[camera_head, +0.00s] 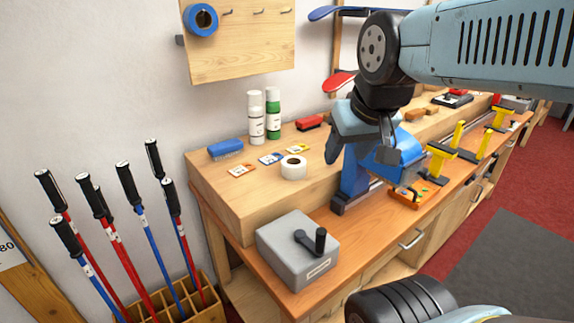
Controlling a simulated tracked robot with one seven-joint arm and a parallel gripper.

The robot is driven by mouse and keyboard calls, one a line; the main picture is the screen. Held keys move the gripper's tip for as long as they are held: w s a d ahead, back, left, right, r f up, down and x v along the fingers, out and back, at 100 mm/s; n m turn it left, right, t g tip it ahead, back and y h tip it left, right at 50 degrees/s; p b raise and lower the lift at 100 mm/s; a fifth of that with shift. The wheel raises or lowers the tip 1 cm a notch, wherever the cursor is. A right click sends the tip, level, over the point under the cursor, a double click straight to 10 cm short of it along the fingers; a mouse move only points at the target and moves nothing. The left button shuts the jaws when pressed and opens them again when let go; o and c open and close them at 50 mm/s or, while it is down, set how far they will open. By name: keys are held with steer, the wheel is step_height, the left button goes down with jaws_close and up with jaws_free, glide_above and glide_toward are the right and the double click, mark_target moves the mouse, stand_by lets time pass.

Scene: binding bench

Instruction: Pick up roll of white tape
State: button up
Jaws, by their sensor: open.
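The roll of white tape (293,168) lies flat on the raised wooden shelf of the bench (235,205), near its front edge. My gripper (360,158) is to the right of the roll and apart from it, in front of a blue clamp-like stand. Its jaws are open, with nothing seen between them. The arm comes in from the upper right and partly hides the bench behind it.
Small cards (271,158) lie just behind the roll. A blue brush (226,149), a white bottle (256,117), a green bottle (273,114) and a red brush (310,123) stand farther back. A grey box with a crank (290,255) sits below in front.

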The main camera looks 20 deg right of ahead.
steer(key=shift+o, duration=0.7)
steer(key=shift+w, duration=0.35)
steer(key=o, duration=0.7)
steer(key=w+f+m+h, duration=0.1)
steer(key=w+m, duration=0.1)
steer(key=w, duration=0.8)
steer(key=shift+w+f+g, duration=0.15)
steer(key=shift+w+g, duration=0.25)
steer(key=m, duration=0.3)
glide_above(294, 167)
steer(key=s+a, duration=0.1)
steer(key=s, duration=0.1)
step_height(294, 167, down, 8)
steer(key=shift+g+h, duration=0.4)
steer(key=x, duration=0.8)
steer(key=shift+w+f, duration=0.1)
steer(key=shift+f, duration=0.05)
steer(key=shift+w+x, duration=0.2)
steer(key=shift+x, duration=2.4)
